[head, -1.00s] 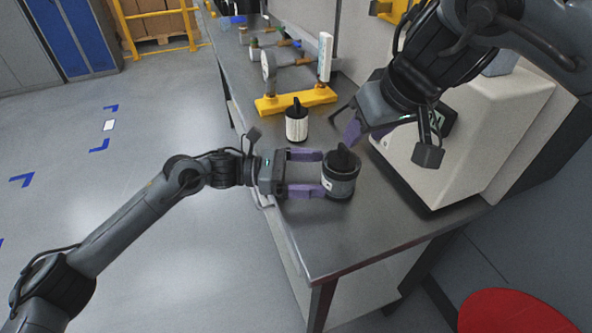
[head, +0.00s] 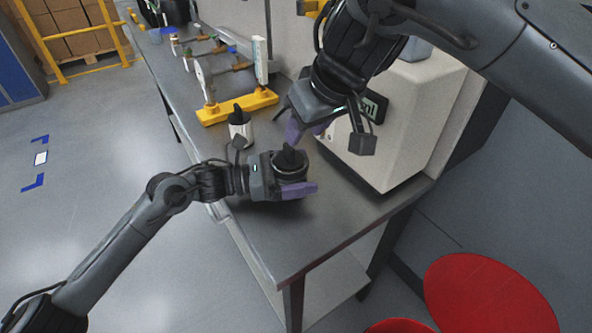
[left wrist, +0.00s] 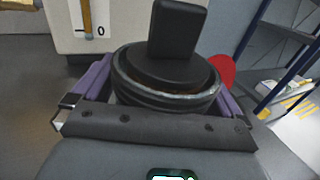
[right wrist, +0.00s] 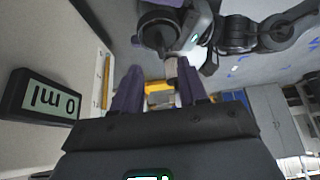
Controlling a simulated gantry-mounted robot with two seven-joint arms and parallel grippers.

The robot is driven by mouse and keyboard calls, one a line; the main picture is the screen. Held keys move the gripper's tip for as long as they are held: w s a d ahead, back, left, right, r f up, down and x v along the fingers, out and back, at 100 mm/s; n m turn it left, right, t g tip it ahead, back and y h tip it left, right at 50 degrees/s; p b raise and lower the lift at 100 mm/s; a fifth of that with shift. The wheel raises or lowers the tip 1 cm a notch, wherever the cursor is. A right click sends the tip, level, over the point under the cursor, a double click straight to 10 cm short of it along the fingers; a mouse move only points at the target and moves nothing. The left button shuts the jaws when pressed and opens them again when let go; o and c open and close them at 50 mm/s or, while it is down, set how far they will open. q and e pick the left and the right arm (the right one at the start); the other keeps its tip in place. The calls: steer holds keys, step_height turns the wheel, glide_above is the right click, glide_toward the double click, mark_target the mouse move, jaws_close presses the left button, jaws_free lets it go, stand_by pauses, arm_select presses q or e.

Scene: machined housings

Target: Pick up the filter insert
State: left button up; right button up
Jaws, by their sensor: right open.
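The dark round housing (head: 291,175) stands between the fingers of my left gripper (head: 292,178), which is shut on it. The filter insert (head: 289,155) sits in the housing, its black upright tab showing; its lower part is hidden. In the left wrist view the insert's tab (left wrist: 176,30) rises above the housing rim (left wrist: 165,98), with purple fingers on both sides. My right gripper (head: 305,132) is open and empty, just above and behind the tab. The right wrist view shows the housing (right wrist: 158,32) beyond its fingertips (right wrist: 160,75).
A white canister with a black tabbed top (head: 240,128) stands on the bench (head: 262,240) to the left. A yellow stand (head: 238,107) is behind it. The white machine with a display (head: 405,130) closes off the right. The front bench end is clear.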

arm_select(q)
steer(key=c, duration=0.9)
steer(key=shift+c, duration=0.2)
